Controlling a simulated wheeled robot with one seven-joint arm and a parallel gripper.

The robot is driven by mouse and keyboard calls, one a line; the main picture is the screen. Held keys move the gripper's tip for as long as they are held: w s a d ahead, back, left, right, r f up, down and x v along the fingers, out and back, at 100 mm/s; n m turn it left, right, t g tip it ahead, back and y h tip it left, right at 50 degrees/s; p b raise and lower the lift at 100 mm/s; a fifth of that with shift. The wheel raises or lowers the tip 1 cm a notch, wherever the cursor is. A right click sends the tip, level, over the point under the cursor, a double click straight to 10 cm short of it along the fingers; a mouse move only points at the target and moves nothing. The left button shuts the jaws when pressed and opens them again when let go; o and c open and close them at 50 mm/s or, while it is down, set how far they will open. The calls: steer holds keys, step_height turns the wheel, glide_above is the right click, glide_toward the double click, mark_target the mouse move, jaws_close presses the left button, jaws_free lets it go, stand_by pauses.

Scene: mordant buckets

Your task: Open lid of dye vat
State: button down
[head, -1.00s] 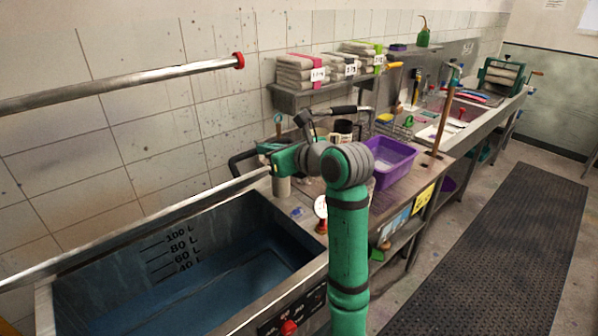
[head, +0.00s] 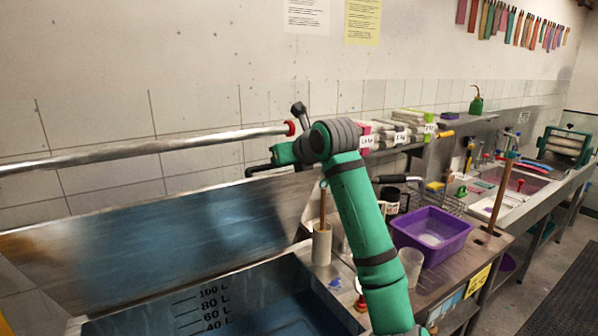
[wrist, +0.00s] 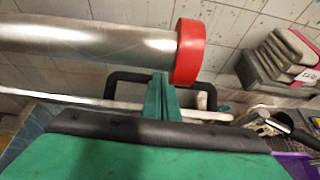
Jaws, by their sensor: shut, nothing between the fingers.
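The dye vat (head: 290,285) is a steel tub with litre marks inside, at the lower left of the head view. Its lid (head: 150,240) is raised, slanting up behind the opening, with its blue-reflecting face toward the head camera. A black handle (head: 258,169) is at the lid's upper right corner. It also shows in the wrist view (wrist: 118,78), beyond the lid's thin pale edge (wrist: 60,98). My gripper (head: 283,153) is near that handle, its green fingers (wrist: 162,92) shut with nothing held. Contact with the handle cannot be made out.
A steel pipe (head: 150,155) with a red end cap (head: 290,128) runs above the lid, close to my gripper. A beige pot (head: 321,245), clear beaker (head: 411,265) and purple basin (head: 432,232) stand on the right-hand bench. Dark floor matting (head: 575,275) is at right.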

steer(key=shift+w+a+r, duration=0.2)
steer(key=shift+w, duration=0.25)
steer(key=shift+w+a+r, duration=0.2)
steer(key=shift+w, duration=0.2)
